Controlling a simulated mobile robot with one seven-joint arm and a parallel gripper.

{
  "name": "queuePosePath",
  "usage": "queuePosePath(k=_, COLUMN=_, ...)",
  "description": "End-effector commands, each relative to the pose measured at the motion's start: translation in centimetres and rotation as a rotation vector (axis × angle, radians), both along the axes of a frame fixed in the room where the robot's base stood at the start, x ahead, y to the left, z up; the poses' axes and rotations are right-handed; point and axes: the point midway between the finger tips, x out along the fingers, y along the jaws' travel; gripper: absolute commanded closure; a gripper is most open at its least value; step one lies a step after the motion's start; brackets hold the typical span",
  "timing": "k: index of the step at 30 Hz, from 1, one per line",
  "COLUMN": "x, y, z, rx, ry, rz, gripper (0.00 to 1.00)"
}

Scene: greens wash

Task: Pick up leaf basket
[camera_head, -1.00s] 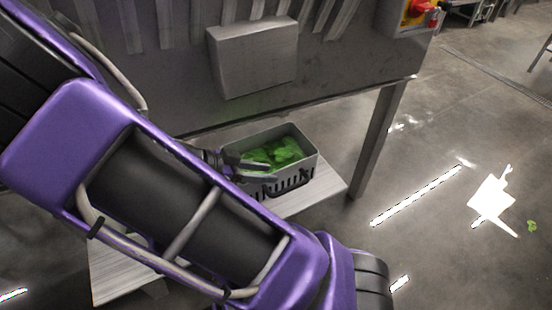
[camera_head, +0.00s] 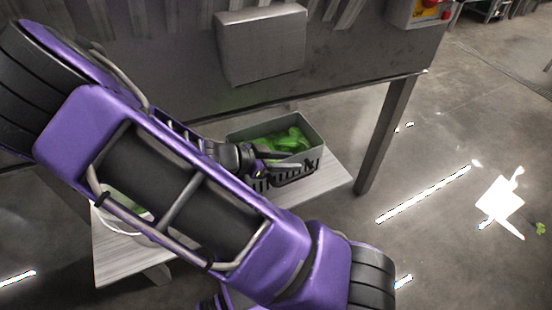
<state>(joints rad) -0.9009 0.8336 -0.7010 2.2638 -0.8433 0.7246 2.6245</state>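The leaf basket (camera_head: 311,163) is a grey-and-black crate with slotted sides, filled with green leaves (camera_head: 285,140). It stands upright on a low pale shelf (camera_head: 325,183) below a grey metal machine. My gripper (camera_head: 288,163) is at the basket's near side, with its visible finger across the near rim in the picture. My purple arm covers the near left part of the basket. The finger spacing is not clear, and I cannot tell whether the gripper touches the rim.
A metal machine panel with a box (camera_head: 262,45) rises behind the basket. A steel leg (camera_head: 385,135) stands to the right of the shelf. A pale round container (camera_head: 128,222), partly hidden by my arm, sits on the shelf's left part. Open floor lies right.

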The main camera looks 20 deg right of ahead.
Motion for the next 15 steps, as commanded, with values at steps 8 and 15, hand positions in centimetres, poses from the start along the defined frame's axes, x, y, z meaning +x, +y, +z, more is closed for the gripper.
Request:
queuePosePath(k=8, x=-0.01, y=0.03, z=0.03, rx=0.000, ry=0.000, rz=0.000, gripper=0.94)
queuePosePath(k=15, x=-0.01, y=0.04, z=0.03, rx=0.000, ry=0.000, rz=0.000, gripper=1.00)
